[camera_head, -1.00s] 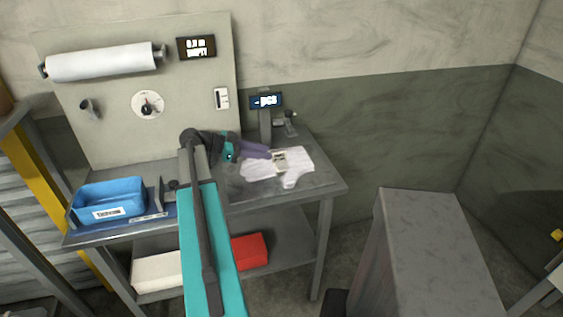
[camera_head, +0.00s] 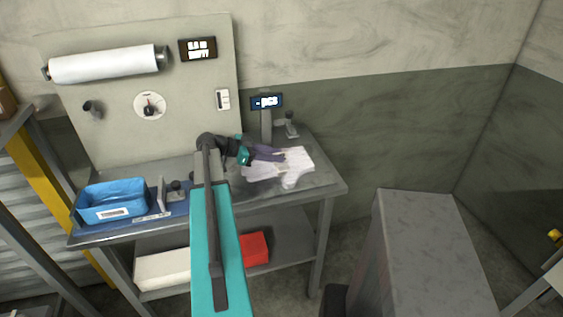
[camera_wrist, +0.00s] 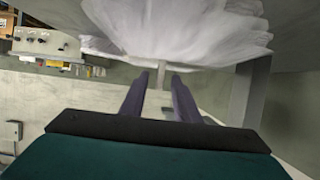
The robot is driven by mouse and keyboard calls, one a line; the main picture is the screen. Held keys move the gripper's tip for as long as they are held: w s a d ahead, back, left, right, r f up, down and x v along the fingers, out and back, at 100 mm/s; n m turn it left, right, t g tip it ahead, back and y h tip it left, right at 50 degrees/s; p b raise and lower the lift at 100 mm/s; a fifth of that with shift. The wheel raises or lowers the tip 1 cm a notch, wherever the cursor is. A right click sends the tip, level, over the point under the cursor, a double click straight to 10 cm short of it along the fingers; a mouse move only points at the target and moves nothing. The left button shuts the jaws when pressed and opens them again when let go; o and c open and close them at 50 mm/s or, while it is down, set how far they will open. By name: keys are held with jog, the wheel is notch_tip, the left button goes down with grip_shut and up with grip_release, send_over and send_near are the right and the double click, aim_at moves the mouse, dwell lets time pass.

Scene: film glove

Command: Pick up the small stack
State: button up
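White, thin, crumpled sheets (camera_head: 298,163) lie spread on the right part of the metal bench. They fill the top of the wrist view (camera_wrist: 170,30), just beyond my fingertips. My gripper (camera_head: 283,155) has purple fingers, which reach over the left and back part of the sheets. In the wrist view its fingers (camera_wrist: 159,77) are apart. A narrow pale strip (camera_wrist: 161,74) shows in the gap; I cannot tell whether it is a stack or something behind. No separate small stack shows clearly in the head view, where my fingers cover part of the sheets.
A blue bin (camera_head: 112,201) stands at the bench's left. A post with a blue display (camera_head: 266,102) and a small grey device (camera_head: 291,126) stand close behind the sheets. A red box (camera_head: 254,248) is on the lower shelf. A grey block (camera_head: 425,230) stands right.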

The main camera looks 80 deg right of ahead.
jog(key=shift+p+x, duration=0.5)
jog(key=shift+x, duration=1)
grip_shut()
